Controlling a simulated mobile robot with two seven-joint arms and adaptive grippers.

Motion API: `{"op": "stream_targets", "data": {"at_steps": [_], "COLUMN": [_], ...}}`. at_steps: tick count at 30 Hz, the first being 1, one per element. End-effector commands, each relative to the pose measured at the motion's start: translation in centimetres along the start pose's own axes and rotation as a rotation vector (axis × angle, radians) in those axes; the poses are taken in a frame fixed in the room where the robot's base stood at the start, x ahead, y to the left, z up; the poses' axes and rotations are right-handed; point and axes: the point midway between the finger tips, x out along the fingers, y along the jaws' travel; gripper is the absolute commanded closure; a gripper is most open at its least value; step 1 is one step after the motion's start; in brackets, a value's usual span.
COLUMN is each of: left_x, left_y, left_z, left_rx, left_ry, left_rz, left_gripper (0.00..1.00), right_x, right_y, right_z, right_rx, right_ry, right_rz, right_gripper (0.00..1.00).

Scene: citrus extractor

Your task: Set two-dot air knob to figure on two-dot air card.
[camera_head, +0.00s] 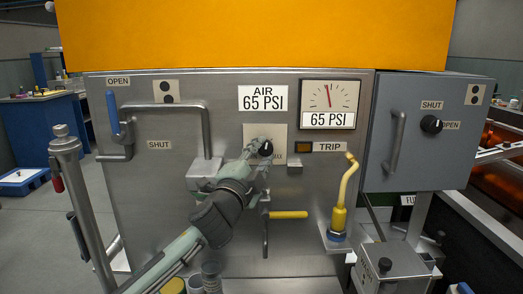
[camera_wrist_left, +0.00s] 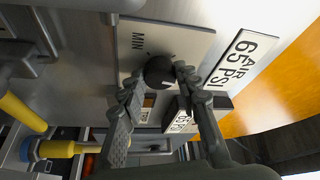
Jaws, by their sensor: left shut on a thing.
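The black air knob (camera_head: 266,148) sits on a pale plate (camera_head: 251,132) on the two-dot steel panel. It also shows in the left wrist view (camera_wrist_left: 159,71), with "MIN" printed beside it. My left gripper (camera_head: 259,148) is shut on the knob, one finger on each side; its fingers also show in the left wrist view (camera_wrist_left: 158,82). The air card (camera_head: 263,98) above reads "AIR 65 PSI". The gauge (camera_head: 329,95) at right has its needle slightly left of upright, above a "65 PSI" label. My right gripper is not in view.
A yellow handle (camera_head: 289,214) and an upright yellow lever (camera_head: 346,190) stand below right. A grey box (camera_head: 415,160) with another black knob (camera_head: 431,124) adjoins the panel's right.

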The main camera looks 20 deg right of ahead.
Motion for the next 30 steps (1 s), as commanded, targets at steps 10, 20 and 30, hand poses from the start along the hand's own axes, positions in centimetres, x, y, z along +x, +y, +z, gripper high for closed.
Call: {"op": "stream_targets", "data": {"at_steps": [10, 20, 30], "left_x": [0.0, 0.0, -2.5], "left_y": [0.1, 0.0, 0.1], "left_z": [0.1, 0.1, 0.1], "left_rx": [0.001, 0.001, 0.000], "left_ry": [-0.002, -0.001, 0.000], "left_rz": [0.002, 0.001, 0.002], "left_gripper": [0.67, 0.47, 0.47], "right_x": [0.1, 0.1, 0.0], "right_y": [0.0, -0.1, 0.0], "right_z": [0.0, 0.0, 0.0], "right_rx": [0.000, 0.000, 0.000], "right_ry": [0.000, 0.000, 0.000], "right_rz": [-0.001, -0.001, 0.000], "right_gripper": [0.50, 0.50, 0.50]}}
